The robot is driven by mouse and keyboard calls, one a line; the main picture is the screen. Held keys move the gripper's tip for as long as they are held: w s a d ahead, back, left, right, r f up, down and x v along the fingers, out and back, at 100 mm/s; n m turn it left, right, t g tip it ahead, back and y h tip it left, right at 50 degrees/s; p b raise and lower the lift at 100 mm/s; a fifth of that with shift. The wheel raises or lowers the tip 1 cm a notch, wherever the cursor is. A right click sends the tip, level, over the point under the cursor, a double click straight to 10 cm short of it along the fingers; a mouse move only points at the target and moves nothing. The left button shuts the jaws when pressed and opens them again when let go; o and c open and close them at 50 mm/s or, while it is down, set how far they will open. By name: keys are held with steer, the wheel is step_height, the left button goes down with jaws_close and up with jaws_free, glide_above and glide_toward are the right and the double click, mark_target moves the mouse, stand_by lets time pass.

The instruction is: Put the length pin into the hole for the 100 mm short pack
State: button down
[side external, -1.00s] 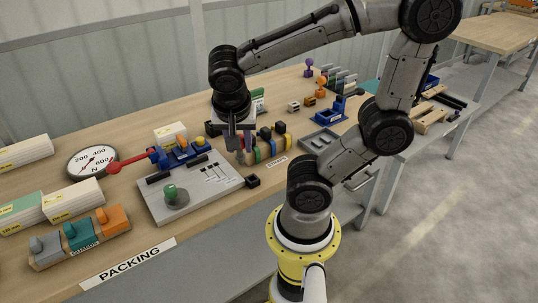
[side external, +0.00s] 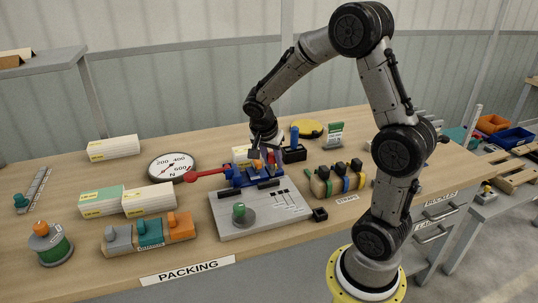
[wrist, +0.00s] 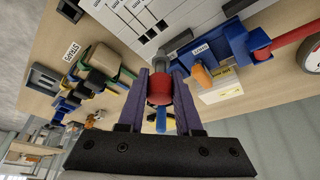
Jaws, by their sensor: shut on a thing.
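My gripper (wrist: 159,92) is shut on a red-bodied piece with a grey rounded end, which I take for the length pin (wrist: 158,90). In the side view my gripper (side external: 264,152) is over the back of the grey plate (side external: 262,216), close to the blue fixture (side external: 240,179). The plate carries printed lines and small dark marks (wrist: 145,20); I cannot tell which is the 100 mm short pack hole. The pin's tip appears above the plate in the wrist view, and whether it touches is unclear. An orange knob (wrist: 202,76) stands on the fixture beside the gripper.
A red lever (side external: 206,174) and round dial (side external: 172,167) are left of the fixture. A rack with coloured bands (side external: 337,180) is to the right. A black holder with a blue cylinder (side external: 294,137) stands behind. White packs (side external: 149,199) lie at left.

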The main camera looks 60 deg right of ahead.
mark_target(271, 170)
stand_by(0.4)
steer(key=shift+f, duration=2.85)
steer(key=shift+f, duration=1.65)
steer(key=c, duration=0.5)
jaws_free()
steer(key=shift+w, duration=0.1)
steer(key=shift+r, duration=0.15)
steer(key=v, duration=1.3)
steer(key=shift+s+a+r, duration=0.15)
steer(key=shift+s, duration=0.1)
